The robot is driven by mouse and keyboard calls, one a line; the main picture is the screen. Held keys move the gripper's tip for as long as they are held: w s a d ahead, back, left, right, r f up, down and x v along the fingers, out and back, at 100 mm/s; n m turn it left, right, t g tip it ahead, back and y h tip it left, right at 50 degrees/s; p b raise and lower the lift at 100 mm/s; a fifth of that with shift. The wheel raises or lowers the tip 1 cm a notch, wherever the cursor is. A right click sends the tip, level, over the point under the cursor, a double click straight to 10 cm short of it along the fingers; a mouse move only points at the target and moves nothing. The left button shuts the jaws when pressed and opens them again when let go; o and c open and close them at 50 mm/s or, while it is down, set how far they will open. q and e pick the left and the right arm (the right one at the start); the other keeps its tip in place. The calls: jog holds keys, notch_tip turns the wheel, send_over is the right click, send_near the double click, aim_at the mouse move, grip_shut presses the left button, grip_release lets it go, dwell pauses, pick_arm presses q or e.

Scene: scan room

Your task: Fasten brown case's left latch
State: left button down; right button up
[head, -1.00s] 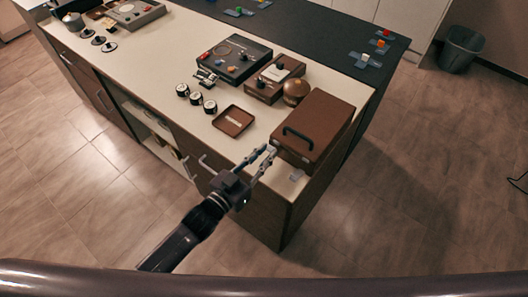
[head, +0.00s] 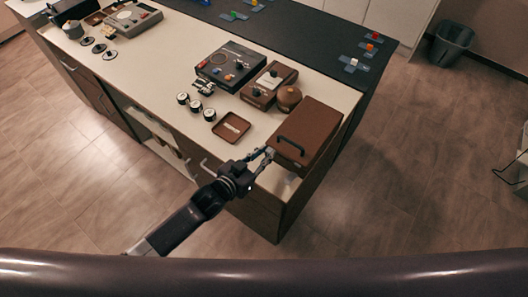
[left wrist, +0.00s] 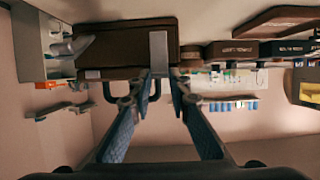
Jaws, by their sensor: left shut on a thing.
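The brown case (head: 312,125) stands at the near right corner of the white counter, lid down, its dark handle (head: 290,147) facing my arm. The left wrist view shows the case (left wrist: 125,45) at the top, with the handle (left wrist: 131,96) below it. The left latch (left wrist: 158,50) is a grey plate there, between my left fingertips. The other latch (left wrist: 93,74) is small and grey, beyond the handle. My left gripper (head: 268,153) is at the case's front left corner and is shut on the left latch. My right gripper is not in view.
A brown tray (head: 231,127), a round brown pot (head: 288,98), a smaller brown box (head: 268,85) and a black device (head: 231,66) share the counter. Several small black-and-white rolls (head: 196,106) stand left of the tray. The counter's front edge runs below my gripper.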

pick_arm(q)
jog(key=c, duration=1.8)
grip_release()
jog(key=v, duration=1.2)
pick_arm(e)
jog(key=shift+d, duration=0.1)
pick_arm(q)
jog(key=shift+f, duration=0.1)
